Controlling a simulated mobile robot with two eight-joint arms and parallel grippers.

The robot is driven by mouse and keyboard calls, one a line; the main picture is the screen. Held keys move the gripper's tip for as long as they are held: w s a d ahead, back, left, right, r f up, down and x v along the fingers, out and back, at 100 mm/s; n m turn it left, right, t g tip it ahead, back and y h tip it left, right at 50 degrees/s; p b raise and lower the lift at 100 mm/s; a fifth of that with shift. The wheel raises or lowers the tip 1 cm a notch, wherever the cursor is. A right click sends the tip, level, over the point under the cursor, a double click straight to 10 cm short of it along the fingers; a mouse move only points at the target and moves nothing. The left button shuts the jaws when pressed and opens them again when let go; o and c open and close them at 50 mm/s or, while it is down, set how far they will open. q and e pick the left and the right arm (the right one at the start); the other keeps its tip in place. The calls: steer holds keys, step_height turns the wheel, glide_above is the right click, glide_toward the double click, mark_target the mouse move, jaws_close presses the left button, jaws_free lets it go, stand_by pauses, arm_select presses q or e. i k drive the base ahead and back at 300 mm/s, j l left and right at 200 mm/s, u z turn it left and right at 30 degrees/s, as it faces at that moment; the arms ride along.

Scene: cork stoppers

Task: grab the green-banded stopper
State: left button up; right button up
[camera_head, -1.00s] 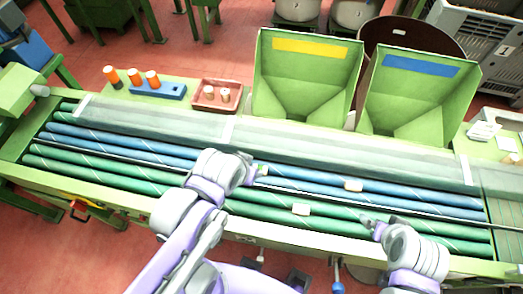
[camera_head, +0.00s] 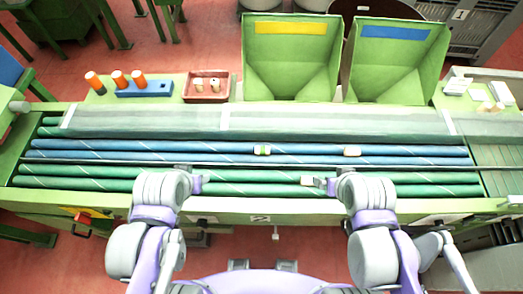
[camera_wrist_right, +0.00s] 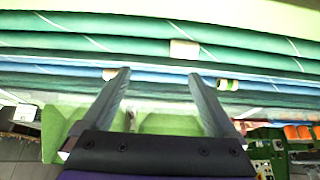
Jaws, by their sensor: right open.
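The green-banded stopper (camera_head: 262,150) lies on the blue rollers in the head view, left of a plain pale stopper (camera_head: 351,151). Another plain stopper (camera_head: 308,180) lies on the green rollers nearer me. My right gripper (camera_head: 326,183) is just right of this near stopper, open. In the right wrist view its spread fingers (camera_wrist_right: 158,76) have nothing between them. There the green-banded stopper (camera_wrist_right: 228,84) shows right of the right finger, apart from it. My left gripper (camera_head: 198,180) is over the green rollers, left of the stoppers; its jaw opening is unclear.
Behind the rollers stand two green bins, one with a yellow label (camera_head: 290,28), one with a blue label (camera_head: 395,32). A red tray (camera_head: 207,96) with stoppers and a blue block (camera_head: 145,92) with orange-topped pieces stand back left. A clear guard (camera_head: 300,118) runs behind the rollers.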

mark_target(259, 150)
steer(key=u, duration=1.4)
steer(key=k+j+u, duration=0.15)
steer(key=k, duration=0.25)
steer(key=k+j+u, duration=0.1)
steer(key=k+j, duration=0.15)
steer(key=k, duration=0.2)
steer(key=i+l, duration=0.1)
steer(key=l, duration=0.4)
steer(key=i, duration=0.05)
